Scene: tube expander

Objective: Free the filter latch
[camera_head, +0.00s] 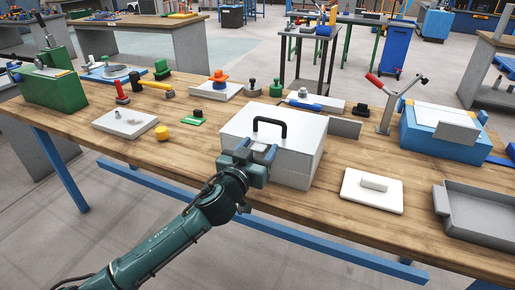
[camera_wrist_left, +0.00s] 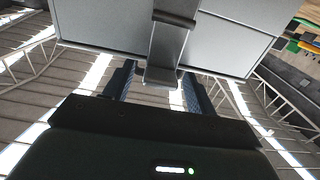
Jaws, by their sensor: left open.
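A white-grey box (camera_head: 275,140) with a black handle on its lid stands on the wooden workbench. My left gripper (camera_head: 257,152) is at the box's front side, below the handle. In the left wrist view the box (camera_wrist_left: 100,30) fills the top. A grey metal strap latch (camera_wrist_left: 168,48) hangs down over the box's lid seam, with a bent lower end. My left gripper (camera_wrist_left: 158,84) is open, with one finger on each side of the latch's lower end. I cannot tell if the fingers touch it. In the head view my gripper hides the latch. My right gripper is not in view.
A white plate (camera_head: 372,192) and a grey tray (camera_head: 478,212) lie further right. A yellow cap (camera_head: 162,132) and a pale block (camera_head: 125,124) lie left. A blue machine (camera_head: 440,130) stands at the right.

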